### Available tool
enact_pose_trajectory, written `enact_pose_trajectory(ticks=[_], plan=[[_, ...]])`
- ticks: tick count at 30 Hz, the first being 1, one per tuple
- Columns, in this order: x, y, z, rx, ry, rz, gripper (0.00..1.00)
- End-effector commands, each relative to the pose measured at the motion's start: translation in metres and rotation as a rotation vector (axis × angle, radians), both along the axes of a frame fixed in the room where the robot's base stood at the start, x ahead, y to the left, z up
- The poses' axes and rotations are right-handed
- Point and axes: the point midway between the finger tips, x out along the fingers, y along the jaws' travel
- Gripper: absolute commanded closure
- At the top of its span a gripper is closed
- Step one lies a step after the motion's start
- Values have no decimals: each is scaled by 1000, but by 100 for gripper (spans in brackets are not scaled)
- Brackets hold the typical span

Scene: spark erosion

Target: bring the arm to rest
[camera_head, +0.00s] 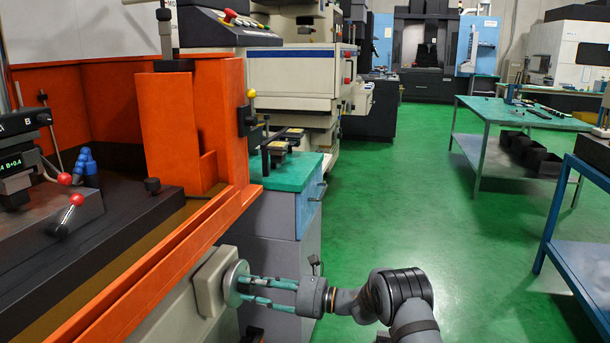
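My arm reaches in from the bottom right, with my gripper (243,289) pointing left. The fingertips are in front of a round silver disc (234,279) on a beige housing (205,281) at the side of the orange machine. I cannot tell whether the fingertips touch the disc.
The orange machine tank (168,112) fills the left. A grey cabinet with a green top (290,176) stands just behind my gripper. A blue-framed bench (583,262) is at the right, and a green-topped table (500,112) farther back. The green floor (400,190) between is clear.

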Motion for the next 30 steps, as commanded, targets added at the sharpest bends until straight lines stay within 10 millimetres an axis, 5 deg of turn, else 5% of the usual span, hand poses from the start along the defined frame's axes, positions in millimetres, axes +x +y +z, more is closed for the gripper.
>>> enact_pose_trajectory(ticks=[10,23,30], plan=[[0,0,1,0,-5,-1,46],[0,-2,0,0,-5,-1,46],[-4,-20,0,-2,-6,-3,46]])
